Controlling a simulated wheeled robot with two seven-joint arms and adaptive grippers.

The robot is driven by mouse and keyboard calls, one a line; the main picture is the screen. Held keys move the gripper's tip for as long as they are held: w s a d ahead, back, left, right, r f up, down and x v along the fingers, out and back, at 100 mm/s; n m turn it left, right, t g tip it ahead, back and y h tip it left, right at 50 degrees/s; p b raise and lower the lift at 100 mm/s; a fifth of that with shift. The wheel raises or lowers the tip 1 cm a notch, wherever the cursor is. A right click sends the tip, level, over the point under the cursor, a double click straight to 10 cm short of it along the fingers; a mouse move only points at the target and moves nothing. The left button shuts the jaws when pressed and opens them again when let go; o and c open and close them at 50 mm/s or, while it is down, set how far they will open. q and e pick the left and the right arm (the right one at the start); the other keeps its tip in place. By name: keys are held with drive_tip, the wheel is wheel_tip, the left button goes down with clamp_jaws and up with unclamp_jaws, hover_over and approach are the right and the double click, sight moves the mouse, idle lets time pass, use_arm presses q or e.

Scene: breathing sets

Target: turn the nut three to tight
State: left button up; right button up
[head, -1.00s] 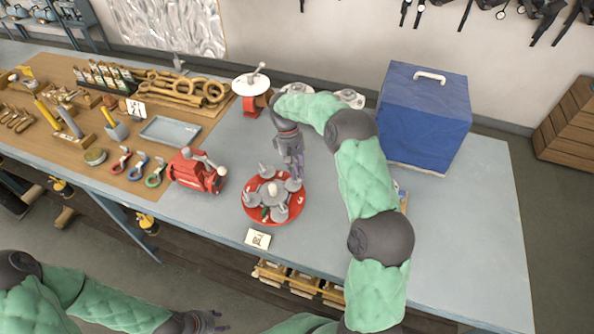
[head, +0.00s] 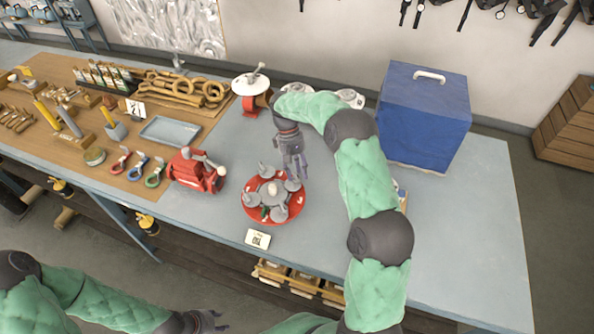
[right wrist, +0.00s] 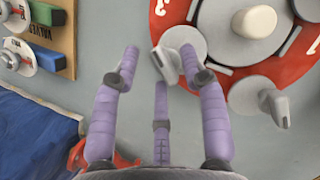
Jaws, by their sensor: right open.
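A round red plate (head: 262,219) on the bench carries several grey lever nuts around a grey central hub (head: 273,192). In the right wrist view, nut three (right wrist: 183,42) is a grey disc with a lever, beside a white 3 on the red plate (right wrist: 299,66). My right gripper (head: 296,172) hangs just above the plate's far right side. Its purple fingers (right wrist: 160,58) are spread and empty, and the right fingertip overlaps the nut's disc in view; contact cannot be told. My left gripper (head: 212,322) is low at the bottom, away from the bench; its jaw opening is unclear.
A red vise (head: 195,172) stands left of the plate, and a small card (head: 257,238) lies in front. A blue box (head: 424,115) stands behind my right arm. A white disc on a red stand (head: 251,84) is at the back.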

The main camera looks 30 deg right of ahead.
drive_tip(key=v, duration=1.2)
drive_tip(key=shift+s, duration=0.1)
